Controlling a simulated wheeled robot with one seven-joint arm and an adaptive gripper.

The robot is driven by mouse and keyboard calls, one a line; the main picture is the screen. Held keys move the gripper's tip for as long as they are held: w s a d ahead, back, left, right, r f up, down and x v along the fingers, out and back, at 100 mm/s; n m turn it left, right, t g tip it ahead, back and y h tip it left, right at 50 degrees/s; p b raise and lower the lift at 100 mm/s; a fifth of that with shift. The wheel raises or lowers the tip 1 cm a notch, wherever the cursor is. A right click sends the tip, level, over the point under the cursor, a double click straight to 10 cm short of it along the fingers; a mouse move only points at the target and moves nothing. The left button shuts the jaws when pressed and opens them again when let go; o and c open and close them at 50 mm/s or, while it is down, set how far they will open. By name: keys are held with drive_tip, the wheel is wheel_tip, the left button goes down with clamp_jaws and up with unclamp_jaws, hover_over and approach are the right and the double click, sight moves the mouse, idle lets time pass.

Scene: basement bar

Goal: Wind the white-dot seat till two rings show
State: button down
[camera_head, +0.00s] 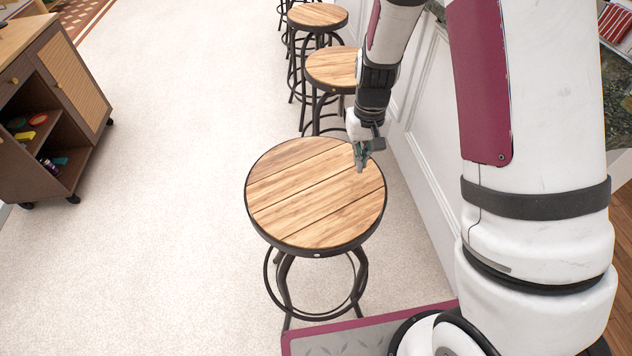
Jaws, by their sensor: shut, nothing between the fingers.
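The nearest stool's round seat (305,205) has wooden planks and a black metal rim. A small white dot (317,255) shows on the front of that rim, facing me. Black curved legs and a foot ring (290,315) show below it. The stem under the seat is hidden from this high angle, so I see no marked rings. My gripper (360,168) is shut and empty, pointing down at the far right part of this seat. I cannot tell whether its fingertips touch the wood or hang just above it.
A second stool (330,68) stands behind, partly hidden by my arm, with another stool (317,16) farther back. The white panelled bar front (420,110) runs close on the right. A brown wheeled cabinet (60,110) stands at left. Pale floor (180,200) between is clear.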

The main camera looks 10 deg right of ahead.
drive_tip(key=a, duration=0.7)
drive_tip(key=a+p, duration=0.1)
drive_tip(key=a, duration=1.3)
drive_tip(key=shift+s+a+p, duration=0.1)
drive_tip(key=shift+s+p, duration=0.2)
drive_tip(key=shift+p, duration=0.05)
drive_tip(key=shift+s+a, duration=0.25)
drive_tip(key=p, duration=0.7)
hover_over(324, 221)
drive_tip(key=shift+f, duration=0.7)
drive_tip(key=shift+f, duration=0.35)
drive_tip(key=shift+f, duration=0.3)
drive_tip(key=shift+f, duration=0.35)
drive_tip(key=shift+f, duration=0.35)
